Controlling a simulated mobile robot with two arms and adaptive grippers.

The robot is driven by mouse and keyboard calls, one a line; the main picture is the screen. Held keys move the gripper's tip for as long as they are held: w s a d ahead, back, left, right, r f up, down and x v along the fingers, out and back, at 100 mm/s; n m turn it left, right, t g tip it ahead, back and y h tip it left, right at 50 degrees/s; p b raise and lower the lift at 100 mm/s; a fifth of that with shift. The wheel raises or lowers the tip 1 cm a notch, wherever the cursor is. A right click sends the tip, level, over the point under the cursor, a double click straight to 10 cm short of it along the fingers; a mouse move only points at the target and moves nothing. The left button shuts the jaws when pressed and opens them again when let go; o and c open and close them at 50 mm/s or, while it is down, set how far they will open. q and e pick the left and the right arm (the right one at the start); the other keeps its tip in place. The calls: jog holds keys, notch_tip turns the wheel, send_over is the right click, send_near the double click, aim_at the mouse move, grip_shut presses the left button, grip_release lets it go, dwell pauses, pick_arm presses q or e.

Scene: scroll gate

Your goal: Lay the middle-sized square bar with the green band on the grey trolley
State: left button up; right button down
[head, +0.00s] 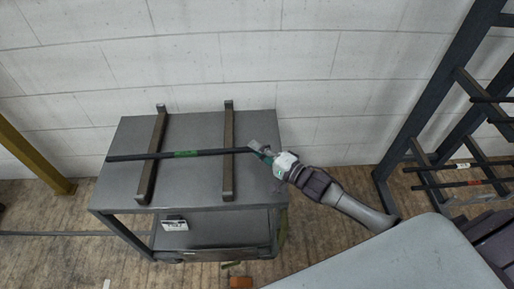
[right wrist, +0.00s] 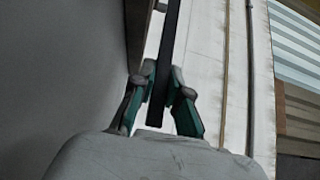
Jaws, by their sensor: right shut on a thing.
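The dark square bar with the green band (head: 186,154) spans the two brown cross-pieces of the grey trolley (head: 190,187), its left end reaching the trolley's left edge. I cannot tell whether it touches both cross-pieces or is just above them. My right gripper (head: 257,148) is shut on the bar's right end, near the trolley's right edge. In the right wrist view the bar (right wrist: 174,40) runs between the two green-and-grey fingers (right wrist: 161,88). My left gripper is not in view.
The cross-pieces (head: 152,160) and (head: 228,160) have upturned ends. A dark rack (head: 432,90) at the right holds more bars, one with a red band (head: 474,183). A yellow post (head: 35,155) stands at the left. A pale wall (head: 330,70) is behind the trolley.

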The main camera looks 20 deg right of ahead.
jog(key=shift+a+f, duration=0.1)
jog(key=shift+f, duration=0.1)
dwell(0.8)
jog(key=c, duration=1.2)
grip_release()
jog(key=shift+o, duration=0.9)
jog(key=shift+s+f, duration=0.1)
jog(key=shift+f, duration=0.2)
jog(key=o, duration=0.3)
jog(key=shift+r, duration=0.1)
notch_tip(320, 180, up, 10)
jog(key=p, duration=0.9)
jog(key=shift+r+p, duration=0.15)
jog(key=shift+p, duration=0.2)
